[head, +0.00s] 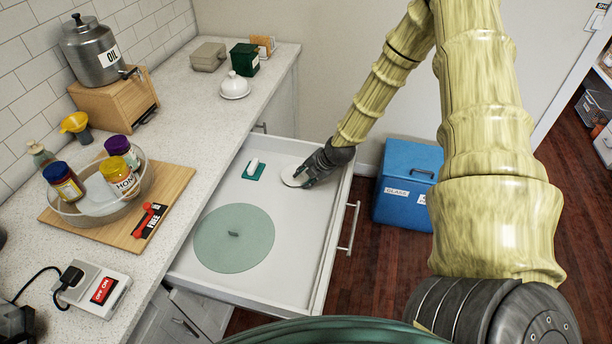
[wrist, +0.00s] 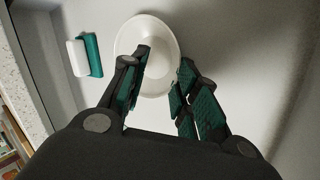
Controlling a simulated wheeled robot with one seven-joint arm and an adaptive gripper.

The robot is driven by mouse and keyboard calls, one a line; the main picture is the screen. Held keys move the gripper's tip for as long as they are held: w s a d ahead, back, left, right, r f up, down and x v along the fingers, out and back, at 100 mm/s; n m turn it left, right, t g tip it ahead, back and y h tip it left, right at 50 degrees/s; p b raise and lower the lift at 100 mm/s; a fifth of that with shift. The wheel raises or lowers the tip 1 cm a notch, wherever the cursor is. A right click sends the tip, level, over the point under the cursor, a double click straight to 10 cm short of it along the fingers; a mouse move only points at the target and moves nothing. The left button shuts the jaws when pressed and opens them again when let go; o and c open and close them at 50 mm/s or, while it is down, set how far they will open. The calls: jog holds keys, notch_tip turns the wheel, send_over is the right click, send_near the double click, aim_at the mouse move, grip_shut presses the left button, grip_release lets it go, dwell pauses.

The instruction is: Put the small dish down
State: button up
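The small white dish (head: 293,178) is at the right side of the open drawer, at or just above its floor; I cannot tell if it touches. My gripper (head: 307,177) is at the dish's right edge, reaching down into the drawer. In the wrist view the dish (wrist: 146,35) is a round, pale bowl. My gripper's fingers (wrist: 163,68) are apart there, one over the inside of the dish and one just outside its right rim. A gap shows between them. The finger ends partly hide the dish's near rim.
The drawer (head: 210,277) also holds a flat round green lid (head: 234,252) and a white piece on a green block (head: 253,169). Bare drawer floor lies between them. The counter (head: 195,120) runs along the left. A blue bin (head: 405,190) stands beyond the drawer's right side.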

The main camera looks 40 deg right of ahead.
jog(key=shift+r+p, duration=0.45)
jog(key=shift+r, duration=0.3)
jog(key=b+v, duration=0.2)
jog(key=v, duration=0.9)
jog(key=shift+s+r, duration=0.2)
jog(key=shift+s, duration=0.1)
jog(key=shift+d, duration=0.1)
